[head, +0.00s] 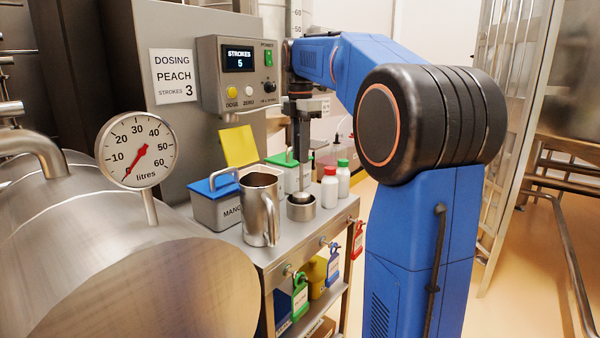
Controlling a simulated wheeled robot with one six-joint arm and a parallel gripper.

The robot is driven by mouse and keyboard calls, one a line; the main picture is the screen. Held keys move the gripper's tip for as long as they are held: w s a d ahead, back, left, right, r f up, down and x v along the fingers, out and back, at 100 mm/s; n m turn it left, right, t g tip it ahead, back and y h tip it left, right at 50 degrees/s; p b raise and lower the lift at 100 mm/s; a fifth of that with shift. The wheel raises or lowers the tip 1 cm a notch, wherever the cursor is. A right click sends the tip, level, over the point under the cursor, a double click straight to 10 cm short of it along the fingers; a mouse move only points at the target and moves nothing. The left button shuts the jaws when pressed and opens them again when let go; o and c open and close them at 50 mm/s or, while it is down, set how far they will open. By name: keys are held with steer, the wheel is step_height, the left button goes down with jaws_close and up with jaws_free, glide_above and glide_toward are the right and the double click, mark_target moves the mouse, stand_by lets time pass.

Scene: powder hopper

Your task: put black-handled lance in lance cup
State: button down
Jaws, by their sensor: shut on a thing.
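My gripper (301,140) points straight down from the blue arm, above the right part of the steel bench. It is shut on the black-handled lance, whose handle is mostly hidden by the fingers. I cannot tell whether the lance touches the cup's bottom.
A steel jug (260,211) stands close left of the cup. Red-capped (329,190) and green-capped (343,182) bottles stand close right. Behind are a blue-lidded box (214,205) and green-lidded box (284,158). The dosing panel (238,75) reads STROKES 5; its sign (174,76) says PEACH, strokes 3.

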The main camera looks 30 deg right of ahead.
steer(key=shift+f, duration=2.4)
steer(key=c, duration=1.6)
jaws_free()
steer(key=shift+o, duration=0.2)
step_height(320, 180, up, 12)
steer(key=shift+r, duration=0.15)
